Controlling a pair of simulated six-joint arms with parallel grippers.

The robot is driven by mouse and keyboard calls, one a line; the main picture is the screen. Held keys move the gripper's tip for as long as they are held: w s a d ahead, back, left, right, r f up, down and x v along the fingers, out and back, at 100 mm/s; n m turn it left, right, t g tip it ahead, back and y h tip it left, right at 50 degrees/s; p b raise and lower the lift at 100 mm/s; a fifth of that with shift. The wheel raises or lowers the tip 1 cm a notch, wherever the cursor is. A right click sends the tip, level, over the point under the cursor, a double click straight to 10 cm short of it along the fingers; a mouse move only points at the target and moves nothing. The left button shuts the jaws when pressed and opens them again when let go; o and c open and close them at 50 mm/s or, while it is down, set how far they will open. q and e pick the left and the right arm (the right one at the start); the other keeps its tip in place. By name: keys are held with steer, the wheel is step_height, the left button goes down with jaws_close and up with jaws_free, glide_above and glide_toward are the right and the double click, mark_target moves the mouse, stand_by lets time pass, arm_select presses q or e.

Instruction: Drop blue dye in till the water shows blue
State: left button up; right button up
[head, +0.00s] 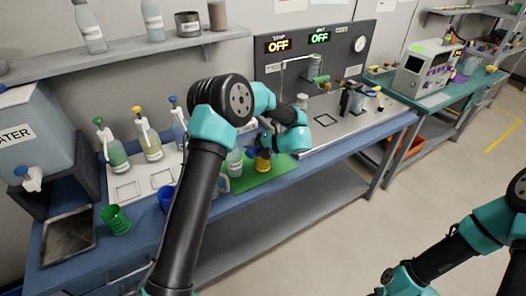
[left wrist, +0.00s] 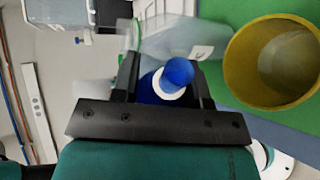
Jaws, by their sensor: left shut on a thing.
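My left gripper (head: 263,140) is over the green mat, partly hidden by its own wrist. In the left wrist view the gripper (left wrist: 166,80) is shut on a blue-topped dropper (left wrist: 178,72) with a white collar. A clear container (left wrist: 180,38) is just beyond it; its contents are unclear. A yellow cup (head: 263,165) stands on the mat beside the gripper, and its open mouth shows in the left wrist view (left wrist: 275,65). A clear beaker (head: 235,163) stands left of the cup. A bottle with a blue top (head: 179,127) stands in the row at left.
Green-topped (head: 117,155) and yellow-topped (head: 149,143) bottles stand left on the table. A green cup (head: 116,219) and a blue cup (head: 166,200) stand near the front edge. A grey water tank (head: 38,122) is at far left. A control panel (head: 340,48) stands behind.

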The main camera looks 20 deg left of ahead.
arm_select(q)
steer(key=shift+r+m, duration=0.3)
stand_by(1.4)
